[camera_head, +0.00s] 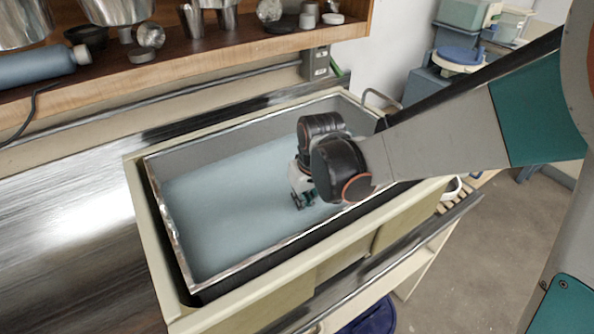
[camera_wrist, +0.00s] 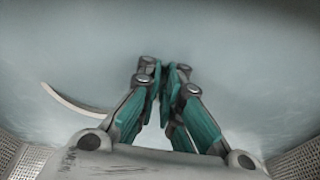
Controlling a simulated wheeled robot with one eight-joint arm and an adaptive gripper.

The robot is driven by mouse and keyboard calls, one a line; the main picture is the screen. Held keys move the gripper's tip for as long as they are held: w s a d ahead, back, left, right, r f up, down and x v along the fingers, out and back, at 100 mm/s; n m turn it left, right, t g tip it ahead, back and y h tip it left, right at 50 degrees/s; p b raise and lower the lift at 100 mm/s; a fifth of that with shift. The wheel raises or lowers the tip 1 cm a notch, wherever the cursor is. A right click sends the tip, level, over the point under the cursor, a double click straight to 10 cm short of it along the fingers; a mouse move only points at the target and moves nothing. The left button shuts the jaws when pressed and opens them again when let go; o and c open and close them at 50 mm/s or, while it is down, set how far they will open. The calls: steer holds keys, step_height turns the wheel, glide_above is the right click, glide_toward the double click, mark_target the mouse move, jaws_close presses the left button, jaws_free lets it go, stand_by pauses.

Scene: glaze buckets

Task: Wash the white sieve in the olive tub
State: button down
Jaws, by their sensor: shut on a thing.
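The olive tub (camera_head: 140,210) has a pale olive rim and a grey inner wall, and holds cloudy blue-grey water (camera_head: 235,205). My gripper (camera_head: 303,200) points down into the tub near its right end, at the water. In the wrist view my gripper (camera_wrist: 165,72) has its teal fingers closed together at the tips. A pale curved strip (camera_wrist: 72,104), seemingly part of the white sieve's rim, shows at the left of the fingers. The rest of the sieve is hidden by the cloudy water and the fingers. The sieve cannot be made out in the head view.
A wooden shelf (camera_head: 180,60) with metal bowls, cups and a grey-blue bottle (camera_head: 40,66) runs behind the tub. A bare shiny metal counter (camera_head: 60,240) lies to the left. A dark blue container (camera_head: 372,315) stands below the front edge. Shelved tubs (camera_head: 465,15) stand back right.

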steer(key=s+a, duration=0.1)
steer(key=a, duration=0.1)
steer(key=s+a, duration=0.2)
steer(key=a, duration=0.1)
steer(key=s+a, duration=0.2)
steer(key=shift+s+a, duration=0.15)
steer(key=shift+a, duration=0.1)
stand_by(0.3)
steer(key=shift+d, duration=0.1)
steer(key=w+d, duration=0.1)
steer(key=d, duration=0.1)
steer(key=w+d, duration=0.2)
steer(key=d, duration=0.1)
steer(key=w+d+b, duration=0.1)
steer(key=w+d, duration=0.1)
steer(key=shift+w+d, duration=0.15)
steer(key=shift+d, duration=0.05)
steer(key=w+a+p+v, duration=0.1)
steer(key=w+p+v, duration=0.1)
steer(key=p+v, duration=0.5)
steer(key=w+a+r+p+v, duration=0.1)
steer(key=w+p+v, duration=0.1)
steer(key=p+v, duration=0.5)
steer(key=v, duration=0.5)
steer(key=shift+a+r, duration=0.2)
steer(key=shift+r, duration=0.15)
steer(key=shift+s+f, duration=0.1)
stand_by(0.3)
